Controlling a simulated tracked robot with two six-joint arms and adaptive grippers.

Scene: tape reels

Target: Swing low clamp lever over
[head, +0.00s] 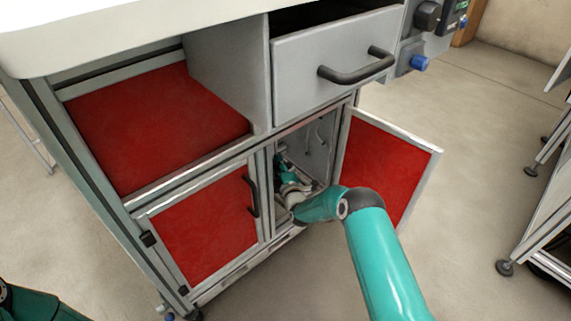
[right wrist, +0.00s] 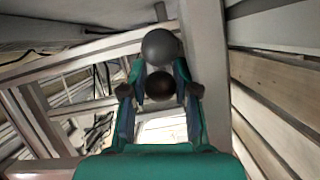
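My right arm reaches through an open lower cabinet door, and my right gripper (head: 286,172) is inside the narrow compartment. In the right wrist view its two fingers (right wrist: 160,70) stand apart, one on each side of a round grey knob (right wrist: 160,46). A darker round knob (right wrist: 160,87) sits just below it, also between the fingers. A short dark stub shows above the grey knob. I cannot tell whether the fingers touch either knob. The lever's arm is not clearly visible. Of my left arm only a dark teal part shows at the lower left; its gripper is out of view.
The open red door (head: 388,165) stands to the right of my arm. A closed red door (head: 205,228) with a black handle is to the left. A grey drawer (head: 305,85) is above. In the wrist view a pale post (right wrist: 207,70) stands close right of the fingers.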

